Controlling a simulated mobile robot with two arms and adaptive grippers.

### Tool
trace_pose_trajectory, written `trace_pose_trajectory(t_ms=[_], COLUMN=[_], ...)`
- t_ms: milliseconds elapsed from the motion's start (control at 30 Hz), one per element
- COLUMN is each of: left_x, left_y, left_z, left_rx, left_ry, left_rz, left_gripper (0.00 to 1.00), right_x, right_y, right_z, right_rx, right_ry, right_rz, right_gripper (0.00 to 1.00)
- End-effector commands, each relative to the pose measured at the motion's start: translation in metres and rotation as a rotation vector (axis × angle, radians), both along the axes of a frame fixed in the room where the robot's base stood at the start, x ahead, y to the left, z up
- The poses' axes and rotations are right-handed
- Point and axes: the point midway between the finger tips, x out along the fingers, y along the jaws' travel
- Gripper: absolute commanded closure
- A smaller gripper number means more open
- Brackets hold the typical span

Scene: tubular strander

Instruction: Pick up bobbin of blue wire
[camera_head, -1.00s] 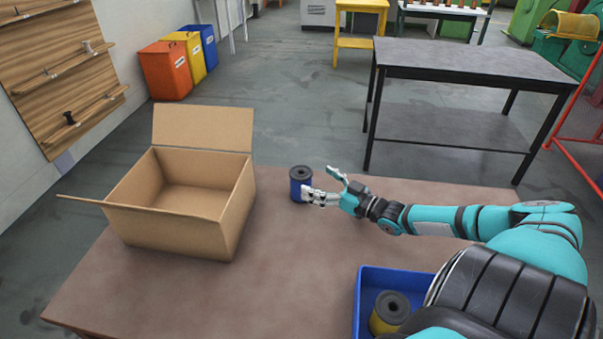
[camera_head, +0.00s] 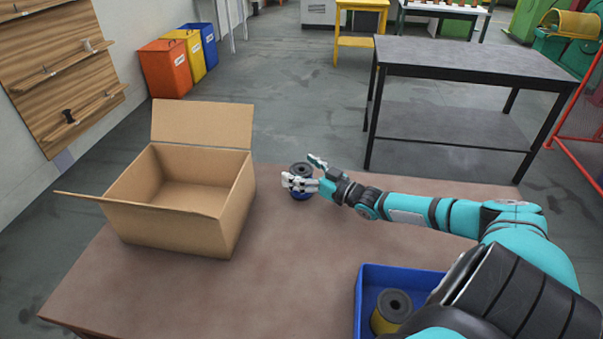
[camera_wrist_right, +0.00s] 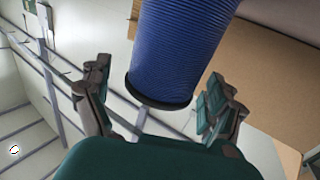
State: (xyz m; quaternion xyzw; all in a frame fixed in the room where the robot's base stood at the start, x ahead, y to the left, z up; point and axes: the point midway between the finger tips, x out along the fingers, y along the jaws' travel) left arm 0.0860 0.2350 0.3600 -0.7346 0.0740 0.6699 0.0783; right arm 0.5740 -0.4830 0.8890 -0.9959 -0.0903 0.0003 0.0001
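The bobbin of blue wire (camera_head: 303,196) stands upright on the brown table, just right of the cardboard box, with its dark top flange showing. My right gripper (camera_head: 301,172) reaches it from the right, with its fingers across and beside the bobbin, hiding part of its side. In the right wrist view the blue bobbin (camera_wrist_right: 182,50) lies between the two spread fingers (camera_wrist_right: 160,100), with gaps visible on both sides, so the gripper is open around it. My left gripper does not show.
An open cardboard box (camera_head: 165,225) stands left of the bobbin on the table (camera_head: 285,270). A blue tray (camera_head: 366,300) holding a yellow bobbin (camera_head: 390,312) is at the front right. The table between them is clear. A grey-topped table (camera_head: 470,62) stands behind.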

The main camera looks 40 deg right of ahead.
Motion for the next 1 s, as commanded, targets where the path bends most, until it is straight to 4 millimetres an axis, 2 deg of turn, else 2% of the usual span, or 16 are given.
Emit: trace_pose_trajectory(t_ms=[67, 567, 867, 1000], left_x=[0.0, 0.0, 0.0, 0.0], left_y=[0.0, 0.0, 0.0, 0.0], left_z=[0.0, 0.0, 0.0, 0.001], left_rx=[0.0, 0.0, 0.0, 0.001], left_ry=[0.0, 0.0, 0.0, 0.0], left_rz=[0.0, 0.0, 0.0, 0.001], left_gripper=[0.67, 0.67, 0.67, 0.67], right_x=[0.0, 0.0, 0.0, 0.0], right_y=[0.0, 0.0, 0.0, 0.0], right_z=[0.0, 0.0, 0.004, 0.013], right_rx=[0.0, 0.0, 0.0, -0.001], right_ry=[0.0, -0.001, -0.005, -0.005], right_rz=[0.0, 0.0, 0.0, 0.001], right_gripper=[0.18, 0.83, 0.83, 0.83])
